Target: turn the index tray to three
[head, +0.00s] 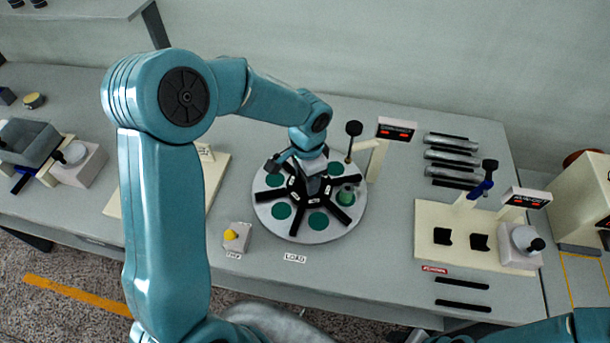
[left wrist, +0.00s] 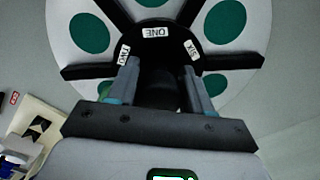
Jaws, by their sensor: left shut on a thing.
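The index tray (head: 341,226) is a round white disc on the table, with green circles between black spokes and a dark hub at its middle. It also shows in the left wrist view (left wrist: 257,20), where the labels ONE, TWO and SIX can be read on the hub; ONE is at the far side, TWO to the left, SIX to the right. My left gripper (head: 312,182) comes down over the hub from above. In the left wrist view the left gripper (left wrist: 160,78) has its two fingers closed on the dark central knob (left wrist: 158,94). My right gripper is out of view.
A LOAD label (head: 295,258) and a box with a yellow button (head: 236,236) lie in front of the tray. A post with a red-lit display (head: 396,129) stands behind right. A cream fixture (head: 455,262) is at the right. Bare table lies between.

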